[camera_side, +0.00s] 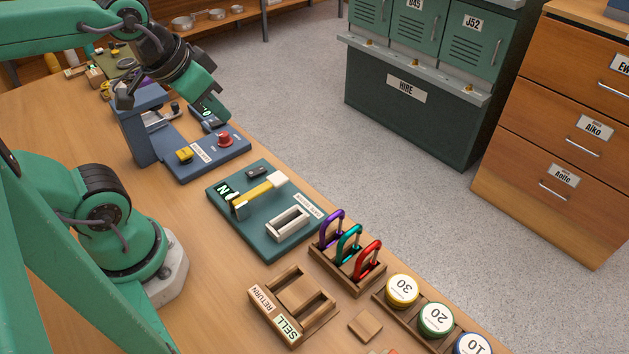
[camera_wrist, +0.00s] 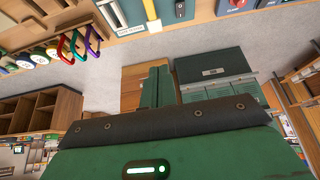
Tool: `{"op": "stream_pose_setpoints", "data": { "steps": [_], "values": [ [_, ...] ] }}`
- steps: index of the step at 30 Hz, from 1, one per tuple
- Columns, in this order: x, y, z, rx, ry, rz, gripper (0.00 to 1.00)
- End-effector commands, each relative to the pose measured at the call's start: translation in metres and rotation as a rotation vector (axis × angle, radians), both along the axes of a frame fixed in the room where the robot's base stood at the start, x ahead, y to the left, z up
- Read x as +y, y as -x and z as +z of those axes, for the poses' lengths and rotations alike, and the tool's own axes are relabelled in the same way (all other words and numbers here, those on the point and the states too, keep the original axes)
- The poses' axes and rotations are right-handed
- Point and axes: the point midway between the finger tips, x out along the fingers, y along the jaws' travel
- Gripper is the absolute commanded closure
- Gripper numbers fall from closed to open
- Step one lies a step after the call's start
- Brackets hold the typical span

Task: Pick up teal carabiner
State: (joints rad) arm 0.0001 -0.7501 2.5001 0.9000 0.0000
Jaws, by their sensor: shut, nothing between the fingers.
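The teal carabiner (camera_side: 348,243) stands upright in a small wooden rack (camera_side: 340,278), between a purple carabiner (camera_side: 330,228) and a red carabiner (camera_side: 368,260). In the wrist view the carabiners show at the upper left, the teal one (camera_wrist: 74,44) in the middle. My gripper (camera_side: 222,112) is far from the rack, above the far end of the bench near the blue device. In the wrist view its two green fingers (camera_wrist: 158,75) lie together, shut and empty.
A teal board with a yellow-handled lever (camera_side: 258,192) lies between my gripper and the rack. A blue device with a red knob (camera_side: 225,139) is nearer my gripper. A RETURN/SELL wooden tray (camera_side: 262,299) and numbered round tins (camera_side: 402,290) flank the rack.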

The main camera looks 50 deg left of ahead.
Motion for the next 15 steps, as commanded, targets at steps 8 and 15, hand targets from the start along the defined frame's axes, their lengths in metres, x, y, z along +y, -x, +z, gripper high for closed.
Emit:
{"op": "stream_pose_setpoints", "data": {
  "steps": [8, 15],
  "values": [
    [0.0, 0.0, 0.0, 0.0, 0.0, 0.0, 1.0],
    [0.0, 0.0, 0.0, 0.0, 0.0, 0.0, 0.64]
  ]
}}
